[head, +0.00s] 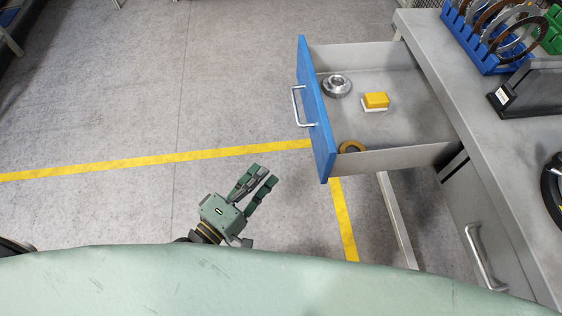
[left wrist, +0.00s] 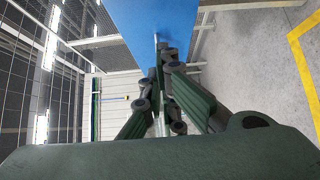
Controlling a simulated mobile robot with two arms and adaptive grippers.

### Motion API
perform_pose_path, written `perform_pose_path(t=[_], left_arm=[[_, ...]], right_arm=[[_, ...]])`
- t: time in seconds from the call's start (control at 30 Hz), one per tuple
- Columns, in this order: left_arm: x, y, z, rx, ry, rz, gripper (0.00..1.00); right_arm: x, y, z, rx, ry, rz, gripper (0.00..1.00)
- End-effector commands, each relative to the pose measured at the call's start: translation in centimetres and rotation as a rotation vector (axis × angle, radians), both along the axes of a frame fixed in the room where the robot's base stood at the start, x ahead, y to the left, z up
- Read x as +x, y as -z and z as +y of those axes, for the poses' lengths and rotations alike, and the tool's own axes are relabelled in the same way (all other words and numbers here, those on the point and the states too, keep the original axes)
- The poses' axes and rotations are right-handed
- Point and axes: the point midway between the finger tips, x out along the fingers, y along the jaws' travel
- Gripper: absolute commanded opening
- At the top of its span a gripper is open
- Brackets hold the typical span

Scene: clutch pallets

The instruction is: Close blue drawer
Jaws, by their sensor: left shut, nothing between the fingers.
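The blue drawer (head: 315,108) is pulled well out of the grey workbench, with its blue front facing left and a silver handle (head: 299,106) on it. Inside are a metal ring part (head: 336,86), a yellow block with a white base (head: 375,101) and a yellow-brown ring (head: 352,147). My left gripper (head: 261,178) is shut and empty, to the left of and nearer than the drawer front, apart from it in the head view. In the left wrist view, the blue front (left wrist: 152,25) shows beyond the fingers (left wrist: 165,60). My right gripper is not in view.
The workbench top (head: 450,85) holds a blue rack (head: 490,45) of rings and a dark box-like part (head: 530,88). A grey lower drawer (head: 470,215) with a silver handle is shut. A yellow line (head: 150,160) crosses the open floor at left.

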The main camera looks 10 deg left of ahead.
Motion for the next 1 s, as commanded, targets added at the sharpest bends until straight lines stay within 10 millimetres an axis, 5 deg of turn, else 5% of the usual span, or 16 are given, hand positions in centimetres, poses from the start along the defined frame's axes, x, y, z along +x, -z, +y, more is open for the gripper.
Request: perform_pose_path(t=[0.47, 0.7, 1.0], left_arm=[[8.3, 0.0, -4.7, 0.003, -0.002, -0.005, 0.00], [9.0, 0.0, -7.8, 0.003, -0.001, -0.002, 0.00], [9.2, 0.0, -8.5, 0.008, 0.000, -0.002, 0.00]], right_arm=[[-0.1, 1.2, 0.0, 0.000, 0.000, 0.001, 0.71], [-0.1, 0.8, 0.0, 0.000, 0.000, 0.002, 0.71], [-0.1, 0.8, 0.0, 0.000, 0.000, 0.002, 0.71]])
